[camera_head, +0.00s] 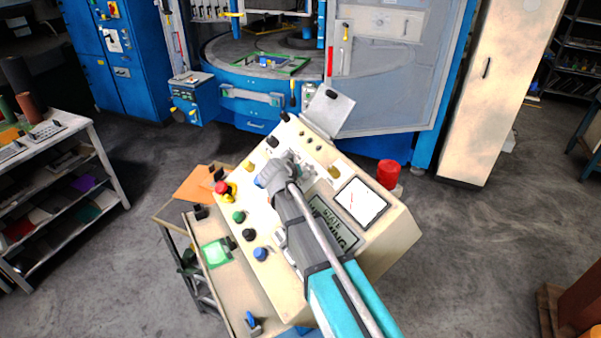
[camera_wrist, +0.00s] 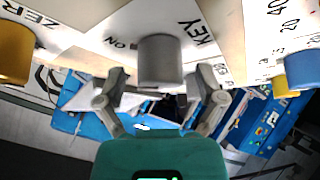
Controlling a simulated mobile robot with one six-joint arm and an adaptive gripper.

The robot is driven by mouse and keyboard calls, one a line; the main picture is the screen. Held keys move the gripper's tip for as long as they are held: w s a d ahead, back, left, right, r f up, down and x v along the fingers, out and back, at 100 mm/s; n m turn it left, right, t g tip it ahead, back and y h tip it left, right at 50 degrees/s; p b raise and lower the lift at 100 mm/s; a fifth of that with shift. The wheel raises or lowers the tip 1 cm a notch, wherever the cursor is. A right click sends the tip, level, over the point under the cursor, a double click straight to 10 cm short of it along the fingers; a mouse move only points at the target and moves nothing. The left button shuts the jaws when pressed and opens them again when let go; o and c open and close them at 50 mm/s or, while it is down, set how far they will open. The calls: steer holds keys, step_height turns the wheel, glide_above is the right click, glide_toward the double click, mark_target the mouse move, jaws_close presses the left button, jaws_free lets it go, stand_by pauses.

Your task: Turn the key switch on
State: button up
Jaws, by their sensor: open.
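The key switch (camera_wrist: 158,60) shows in the wrist view as a grey cylindrical knob on a pale panel, with "KEY" printed to its right and "ON" to its left. My gripper (camera_wrist: 162,82) is open, with one finger on each side of the knob's lower end. I cannot tell whether either finger touches it. In the head view my gripper (camera_head: 285,172) is over the upper middle of the cream control console (camera_head: 400,237). My arm and gripper hide part of the panel there, and I cannot make out the key switch.
A yellow knob (camera_wrist: 14,52) and a blue knob (camera_wrist: 303,68) flank the key switch. A red mushroom button (camera_head: 221,188), a green button (camera_head: 239,216) and a white screen (camera_head: 361,202) are on the console. A blue machine (camera_head: 260,100) stands behind it.

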steer(key=shift+r+n, duration=0.1)
steer(key=shift+n, duration=0.4)
